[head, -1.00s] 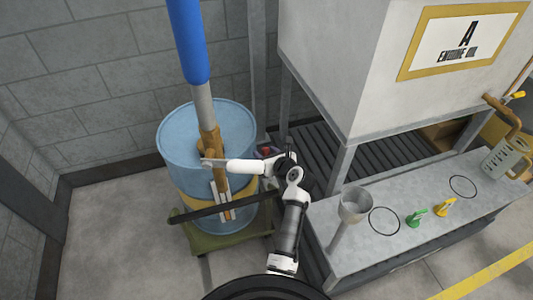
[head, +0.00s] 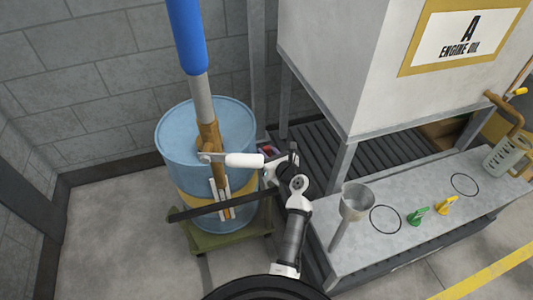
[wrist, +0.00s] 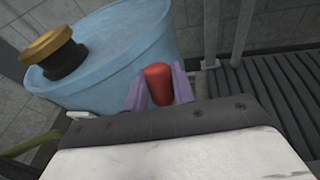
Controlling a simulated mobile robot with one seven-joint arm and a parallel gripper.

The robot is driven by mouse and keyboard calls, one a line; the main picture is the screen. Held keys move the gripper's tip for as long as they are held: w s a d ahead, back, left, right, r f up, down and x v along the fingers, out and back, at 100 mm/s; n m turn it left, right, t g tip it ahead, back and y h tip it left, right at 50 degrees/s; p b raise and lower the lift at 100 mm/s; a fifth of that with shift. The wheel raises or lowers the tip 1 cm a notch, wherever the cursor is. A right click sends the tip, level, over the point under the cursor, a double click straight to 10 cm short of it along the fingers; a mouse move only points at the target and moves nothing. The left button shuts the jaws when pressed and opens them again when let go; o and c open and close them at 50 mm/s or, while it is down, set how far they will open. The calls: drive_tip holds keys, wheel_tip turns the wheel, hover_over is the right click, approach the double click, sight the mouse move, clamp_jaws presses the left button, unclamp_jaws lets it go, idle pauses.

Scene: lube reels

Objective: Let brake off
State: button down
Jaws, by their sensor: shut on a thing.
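A red rounded knob (wrist: 158,82) stands between the two purple fingers of my gripper (wrist: 159,92) in the wrist view. The fingers are shut on its sides. In the head view a small bit of red knob (head: 267,149) shows beside the drum, near my wrist. What the knob is fixed to is hidden below the gripper body.
A bench (head: 410,235) with a funnel (head: 356,200) and the engine oil tank (head: 345,60) stand right. Floor is clear left.

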drive_tip(key=shift+s+d+t+b, duration=0.15)
drive_tip(key=shift+s+t+b, duration=0.3)
drive_tip(key=shift+t+b, duration=0.1)
drive_tip(key=shift+r, duration=0.15)
drive_tip(key=c, duration=1.2)
unclamp_jaws()
drive_tip(key=shift+s+d, duration=0.1)
drive_tip(key=shift+s, duration=0.05)
drive_tip(key=v, duration=0.7)
drive_tip(key=shift+s+d, duration=0.1)
drive_tip(key=shift+d, duration=0.05)
